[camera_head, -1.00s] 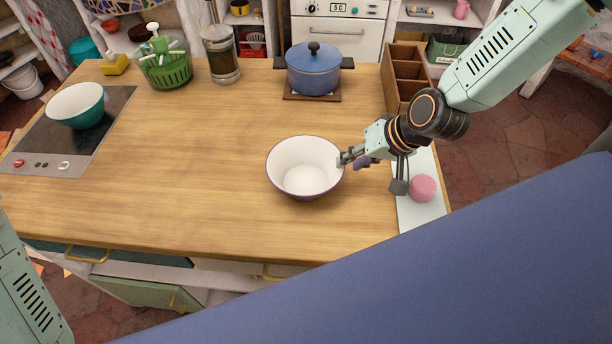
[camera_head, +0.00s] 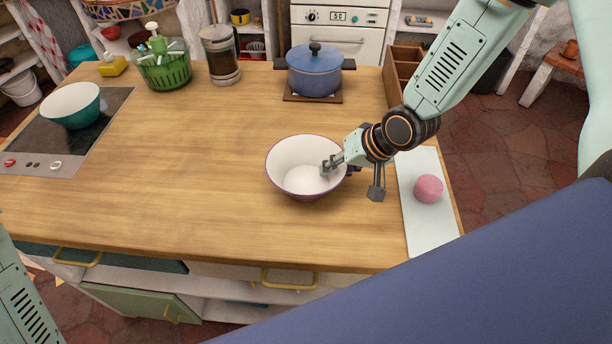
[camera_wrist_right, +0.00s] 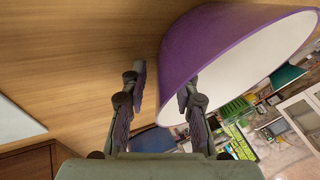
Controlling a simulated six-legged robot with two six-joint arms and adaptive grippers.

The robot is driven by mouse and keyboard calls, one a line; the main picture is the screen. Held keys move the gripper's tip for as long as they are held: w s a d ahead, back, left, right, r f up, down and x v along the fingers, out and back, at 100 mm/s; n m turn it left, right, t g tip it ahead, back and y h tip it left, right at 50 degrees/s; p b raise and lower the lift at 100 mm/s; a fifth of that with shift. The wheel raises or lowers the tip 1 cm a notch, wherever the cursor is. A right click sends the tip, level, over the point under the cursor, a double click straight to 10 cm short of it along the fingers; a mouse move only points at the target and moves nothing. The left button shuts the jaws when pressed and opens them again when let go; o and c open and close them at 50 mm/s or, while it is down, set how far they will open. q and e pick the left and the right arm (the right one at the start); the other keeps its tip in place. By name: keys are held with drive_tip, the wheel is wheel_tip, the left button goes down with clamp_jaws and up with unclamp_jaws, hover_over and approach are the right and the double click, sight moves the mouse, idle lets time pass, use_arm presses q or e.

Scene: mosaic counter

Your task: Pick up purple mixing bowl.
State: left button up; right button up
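The purple mixing bowl (camera_head: 293,158), white inside with a purple rim, stands upright on the wooden counter near the middle of the head view. Its purple outer wall and white inside also fill the upper right of the right wrist view (camera_wrist_right: 200,42). My right gripper (camera_head: 338,169) is at the bowl's right rim. Its fingers are apart in the right wrist view (camera_wrist_right: 163,84), one over the bowl's inside and one outside the purple wall. I see no clear contact with the wall. My left gripper is out of view; only part of that arm shows at lower left.
A blue pot (camera_head: 314,72) stands behind the bowl. A pink round item (camera_head: 428,188) sits on a white board (camera_head: 432,232) at right. A teal bowl (camera_head: 72,104) is on the cooktop (camera_head: 60,144) at left. The counter left of the mixing bowl is clear.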

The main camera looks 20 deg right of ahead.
drive_tip(key=shift+d, duration=0.2)
drive_tip(key=shift+c, duration=0.2)
drive_tip(key=shift+a+r, duration=0.1)
drive_tip(key=shift+a, duration=0.15)
drive_tip(key=c, duration=0.5)
clamp_jaws()
drive_tip(key=shift+d, duration=0.1)
